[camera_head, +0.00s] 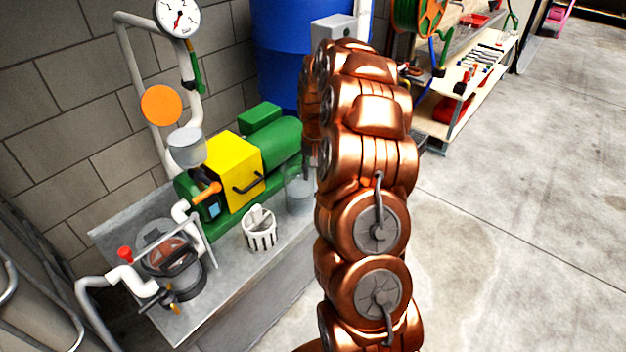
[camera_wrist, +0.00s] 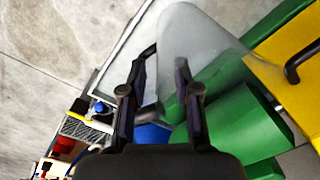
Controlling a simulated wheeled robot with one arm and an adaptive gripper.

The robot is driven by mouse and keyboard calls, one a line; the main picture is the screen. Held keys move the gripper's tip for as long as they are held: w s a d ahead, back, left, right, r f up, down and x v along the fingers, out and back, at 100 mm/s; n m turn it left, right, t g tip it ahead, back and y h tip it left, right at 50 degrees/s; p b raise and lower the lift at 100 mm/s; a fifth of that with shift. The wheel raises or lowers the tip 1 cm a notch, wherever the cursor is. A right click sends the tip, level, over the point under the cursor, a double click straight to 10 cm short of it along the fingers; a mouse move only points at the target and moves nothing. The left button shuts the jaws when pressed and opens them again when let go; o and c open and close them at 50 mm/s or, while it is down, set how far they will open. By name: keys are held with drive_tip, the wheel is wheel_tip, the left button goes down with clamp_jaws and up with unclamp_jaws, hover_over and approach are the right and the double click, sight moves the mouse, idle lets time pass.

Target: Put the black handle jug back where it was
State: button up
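The clear jug (camera_head: 299,192) stands at the right end of the metal bench, beside the green and yellow pump, partly hidden by my arm. In the wrist view the translucent jug (camera_wrist: 205,42) is large, just beyond and between my fingers. My gripper (camera_wrist: 165,58) has its two black fingers apart, with the jug's near side overlapping the gap. Whether a finger touches the jug cannot be told. The jug's black handle is not clearly distinguishable from the dark fingers. In the head view my gripper is hidden behind my copper arm.
The bench (camera_head: 215,290) holds a white slotted basket (camera_head: 260,230), a strainer housing (camera_head: 170,255) and the pump (camera_head: 235,170). Pipes and a gauge (camera_head: 177,17) rise at the left. A blue barrel (camera_head: 285,50) stands behind. Floor (camera_head: 520,210) at the right is clear.

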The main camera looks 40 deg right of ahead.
wheel_tip(320, 180, up, 8)
drive_tip(key=shift+r, duration=0.1)
drive_tip(key=s+a+r+n+g, duration=0.1)
drive_tip(key=s+a+r+n, duration=0.15)
drive_tip(key=s+a, duration=0.5)
drive_tip(key=s+a+r+n, duration=0.25)
drive_tip(key=s+a, duration=0.25)
drive_tip(key=a, duration=0.6)
drive_tip(key=s+a+f+n+g, duration=0.1)
drive_tip(key=s+a, duration=0.3)
drive_tip(key=s, duration=0.8)
drive_tip(key=s+a+n+g, duration=0.1)
drive_tip(key=s+a, duration=0.3)
drive_tip(key=s, duration=0.8)
drive_tip(key=shift+a+f, duration=0.35)
drive_tip(key=shift+a, duration=0.05)
